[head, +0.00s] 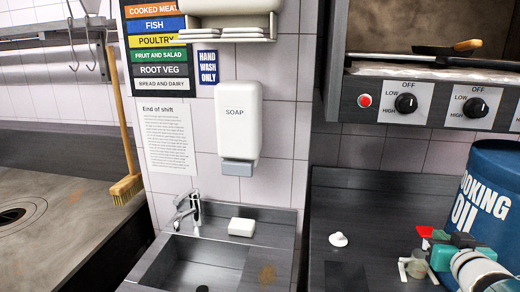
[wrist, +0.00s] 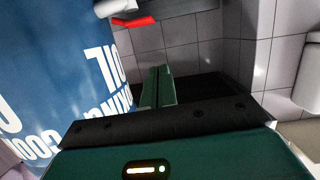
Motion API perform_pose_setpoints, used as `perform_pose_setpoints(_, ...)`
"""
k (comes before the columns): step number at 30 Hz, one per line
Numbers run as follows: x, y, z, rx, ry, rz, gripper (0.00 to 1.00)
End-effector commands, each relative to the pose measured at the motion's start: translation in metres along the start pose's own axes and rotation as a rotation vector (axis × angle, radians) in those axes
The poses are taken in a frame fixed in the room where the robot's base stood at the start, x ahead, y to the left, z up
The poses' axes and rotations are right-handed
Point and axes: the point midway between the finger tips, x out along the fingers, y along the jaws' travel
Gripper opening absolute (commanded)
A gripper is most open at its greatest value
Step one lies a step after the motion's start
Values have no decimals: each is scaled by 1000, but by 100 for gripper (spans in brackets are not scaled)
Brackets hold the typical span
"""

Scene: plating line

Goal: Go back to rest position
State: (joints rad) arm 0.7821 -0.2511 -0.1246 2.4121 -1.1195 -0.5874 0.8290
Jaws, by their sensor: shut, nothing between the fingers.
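My gripper (wrist: 158,86) shows in the wrist view as two green fingers pressed together, with nothing between them. A dark crossbar and a green housing with a small lit indicator lie below them. In the head view, part of my teal and white arm shows at the lower right, in front of the blue cooking oil drum (head: 490,200). The fingers are hard to make out there. In the wrist view the drum (wrist: 60,80) fills the left side, its lettering upside down, close beside the fingers.
A red piece (head: 425,231) shows by the drum; a small white item (head: 338,239) lies on the dark counter (head: 350,205). Left of it are a sink (head: 185,260), tap (head: 192,210), soap bar (head: 241,227) and soap dispenser (head: 238,120). A pan (head: 445,49) rests above the control knobs.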

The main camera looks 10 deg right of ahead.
Motion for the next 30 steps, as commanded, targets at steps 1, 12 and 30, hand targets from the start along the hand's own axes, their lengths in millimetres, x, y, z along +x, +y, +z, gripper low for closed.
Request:
perform_pose_setpoints(1,0,-10,-6,-14,-2,18,0)
perform_pose_setpoints(12,-43,-116,6,-64,-294,113,0)
perform_pose_setpoints(30,-183,-257,86,-200,-817,-302,0)
